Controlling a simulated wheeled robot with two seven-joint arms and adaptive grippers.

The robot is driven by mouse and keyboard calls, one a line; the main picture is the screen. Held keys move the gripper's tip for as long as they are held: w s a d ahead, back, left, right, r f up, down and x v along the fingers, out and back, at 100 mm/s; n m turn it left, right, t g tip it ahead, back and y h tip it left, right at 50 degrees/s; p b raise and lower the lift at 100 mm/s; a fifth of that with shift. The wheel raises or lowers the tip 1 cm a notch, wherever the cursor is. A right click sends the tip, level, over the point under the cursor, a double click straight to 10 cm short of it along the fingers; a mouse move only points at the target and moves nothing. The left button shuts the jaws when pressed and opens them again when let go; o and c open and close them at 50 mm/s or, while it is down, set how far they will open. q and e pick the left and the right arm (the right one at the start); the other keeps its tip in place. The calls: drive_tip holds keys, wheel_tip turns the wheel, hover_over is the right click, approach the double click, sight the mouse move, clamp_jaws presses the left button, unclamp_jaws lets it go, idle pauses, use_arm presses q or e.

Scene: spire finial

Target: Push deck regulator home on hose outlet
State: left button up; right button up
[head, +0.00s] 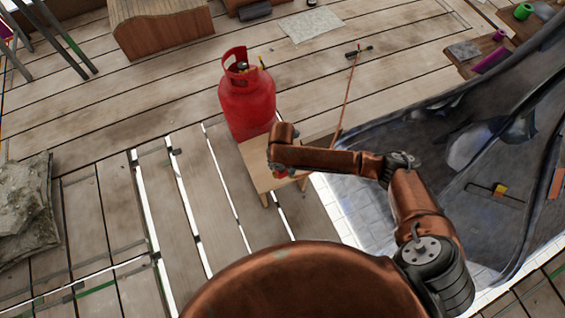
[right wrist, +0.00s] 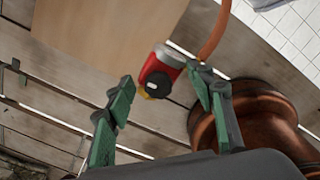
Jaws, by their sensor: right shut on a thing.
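The deck regulator (right wrist: 164,66) is a small red body with a silver band and a dark round end with a bit of yellow. My right gripper (right wrist: 160,78) has its green fingers on either side of it and is shut on it. In the head view only a bit of red shows below my right wrist, at the wooden table's near edge. An orange hose (right wrist: 213,36) runs close to the regulator; a finger covers its near end, so I cannot tell whether they join. The hose outlet itself cannot be made out. My left gripper is out of view.
The thin hose (head: 347,100) crosses the deck behind. A dark draped sheet (head: 440,135) lies right. Gaps separate planks at left; a rock (head: 25,205) lies far left.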

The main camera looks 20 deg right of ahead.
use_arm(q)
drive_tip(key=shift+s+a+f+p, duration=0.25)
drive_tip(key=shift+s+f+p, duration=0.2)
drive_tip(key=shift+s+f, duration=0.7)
use_arm(e)
drive_tip(key=shift+s+a+r, duration=0.15)
drive_tip(key=shift+s+r, duration=0.1)
drive_tip(key=shift+s, duration=0.3)
drive_tip(key=shift+s+a+r, duration=0.1)
drive_tip(key=shift+s+r, duration=0.1)
drive_tip(key=shift+s, duration=0.3)
use_arm(q)
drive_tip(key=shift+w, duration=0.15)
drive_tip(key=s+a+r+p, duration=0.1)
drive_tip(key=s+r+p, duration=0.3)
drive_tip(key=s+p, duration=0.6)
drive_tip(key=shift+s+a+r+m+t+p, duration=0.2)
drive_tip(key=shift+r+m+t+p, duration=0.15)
drive_tip(key=shift+p, duration=2.7)
use_arm(e)
drive_tip(key=s+d+r+m, duration=0.2)
drive_tip(key=s+r+m, duration=0.6)
drive_tip(key=r+m, duration=0.5)
drive_tip(key=s+d+r+m, duration=0.2)
drive_tip(key=s+r+m, duration=0.7)
drive_tip(key=r+m, duration=0.4)
drive_tip(key=shift+s+m, duration=0.3)
drive_tip(key=shift+m, duration=0.4)
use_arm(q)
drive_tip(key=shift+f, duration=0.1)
